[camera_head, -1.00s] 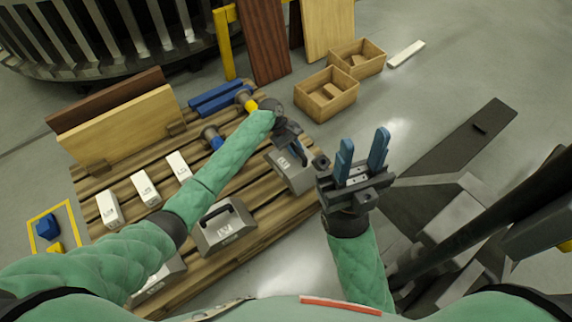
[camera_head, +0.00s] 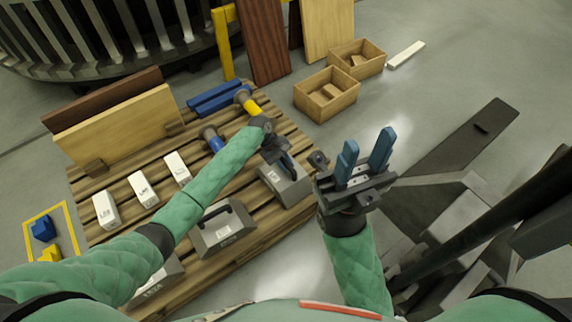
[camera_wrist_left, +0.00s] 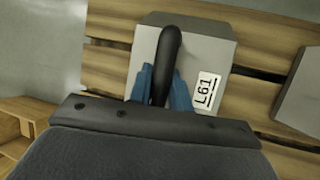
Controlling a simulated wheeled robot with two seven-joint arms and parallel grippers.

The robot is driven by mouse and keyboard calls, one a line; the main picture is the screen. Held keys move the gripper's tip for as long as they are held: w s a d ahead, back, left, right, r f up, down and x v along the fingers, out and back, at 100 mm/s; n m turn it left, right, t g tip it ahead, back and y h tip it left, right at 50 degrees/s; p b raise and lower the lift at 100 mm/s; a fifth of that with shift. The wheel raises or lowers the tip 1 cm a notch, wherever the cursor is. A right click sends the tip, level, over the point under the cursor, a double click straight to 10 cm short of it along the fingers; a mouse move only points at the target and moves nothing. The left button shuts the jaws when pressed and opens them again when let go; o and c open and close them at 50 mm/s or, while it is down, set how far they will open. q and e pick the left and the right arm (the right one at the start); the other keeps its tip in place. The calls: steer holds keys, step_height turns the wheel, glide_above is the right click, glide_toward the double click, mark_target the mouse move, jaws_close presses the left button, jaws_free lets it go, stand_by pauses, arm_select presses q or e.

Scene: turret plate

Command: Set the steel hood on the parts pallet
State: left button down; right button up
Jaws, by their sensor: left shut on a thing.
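The steel hood (camera_head: 286,186) is a grey box with a dark bar handle, at the right edge of the wooden parts pallet (camera_head: 254,239). My left gripper (camera_head: 287,164) is shut on the handle from above and hides part of the hood. In the left wrist view the hood (camera_wrist_left: 215,55) bears a label reading L61, and the blue fingers (camera_wrist_left: 160,85) are on both sides of the handle. The hood is over the pallet planks; I cannot tell whether it touches them. My right gripper (camera_head: 366,152) is open and empty, right of the pallet.
Another handled grey hood (camera_head: 222,229) stands left on the pallet, with a further one (camera_head: 163,279) nearer me. Wooden crates (camera_head: 326,94) stand on the floor beyond.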

arm_select(q)
steer(key=shift+r, duration=0.15)
steer(key=c, duration=1.3)
jaws_free()
